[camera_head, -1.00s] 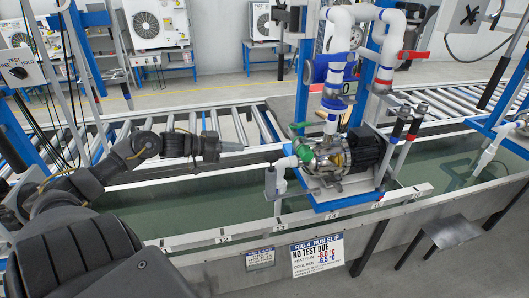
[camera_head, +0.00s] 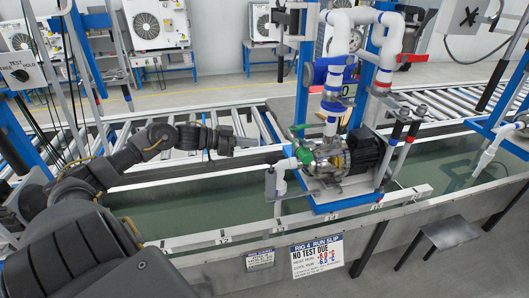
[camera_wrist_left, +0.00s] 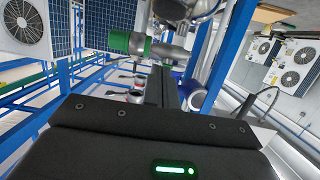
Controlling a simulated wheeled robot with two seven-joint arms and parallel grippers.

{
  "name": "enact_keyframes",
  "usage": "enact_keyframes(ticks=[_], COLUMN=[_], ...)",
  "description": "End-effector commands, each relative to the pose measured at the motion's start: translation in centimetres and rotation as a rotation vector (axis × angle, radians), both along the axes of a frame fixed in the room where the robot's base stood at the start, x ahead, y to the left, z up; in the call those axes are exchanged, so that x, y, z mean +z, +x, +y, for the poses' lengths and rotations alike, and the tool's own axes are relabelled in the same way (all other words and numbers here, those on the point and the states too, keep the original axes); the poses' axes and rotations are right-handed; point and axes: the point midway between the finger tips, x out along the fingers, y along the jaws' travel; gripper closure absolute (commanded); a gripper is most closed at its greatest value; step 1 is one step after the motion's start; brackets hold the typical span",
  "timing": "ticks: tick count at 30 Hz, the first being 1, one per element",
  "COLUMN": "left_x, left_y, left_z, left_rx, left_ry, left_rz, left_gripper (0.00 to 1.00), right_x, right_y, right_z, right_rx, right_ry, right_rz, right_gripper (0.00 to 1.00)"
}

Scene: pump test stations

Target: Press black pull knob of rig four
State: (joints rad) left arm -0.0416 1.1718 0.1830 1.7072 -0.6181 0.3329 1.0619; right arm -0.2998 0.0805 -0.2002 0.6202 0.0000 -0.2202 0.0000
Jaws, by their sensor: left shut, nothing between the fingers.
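In the left wrist view the shut fingers (camera_wrist_left: 166,82) point up past a green fitting (camera_wrist_left: 127,43) and a metal pipe piece. My right gripper is not in view.
A water trough (camera_head: 200,205) with a pale rim runs below the rig. A sign (camera_head: 317,256) on the trough front reads "RIG 4 RUN SLIP, NO TEST DUE". Rollers (camera_head: 440,103) lie behind.

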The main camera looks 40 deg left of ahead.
Motion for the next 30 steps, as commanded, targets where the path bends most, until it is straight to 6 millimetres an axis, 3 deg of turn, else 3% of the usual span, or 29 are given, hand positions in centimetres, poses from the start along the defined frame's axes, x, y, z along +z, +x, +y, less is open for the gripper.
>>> enact_keyframes(ticks=[10,12,18,30], left_x=[-0.8,-2.4,-4.6,-5.3], left_y=[4.4,4.2,4.1,4.1], left_z=[-3.1,-2.9,-2.9,-2.9], left_rx=[-0.001,0.001,0.0,0.0], left_ry=[-0.003,-0.003,0.0,0.001], left_rz=[-0.004,0.004,0.001,0.0], left_gripper=[1.0,1.0,1.0,1.0], right_x=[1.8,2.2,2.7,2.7], right_y=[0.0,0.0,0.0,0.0], right_z=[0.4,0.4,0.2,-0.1], right_rx=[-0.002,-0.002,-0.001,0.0], right_ry=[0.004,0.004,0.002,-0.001], right_rz=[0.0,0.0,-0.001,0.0], right_gripper=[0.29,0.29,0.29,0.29])
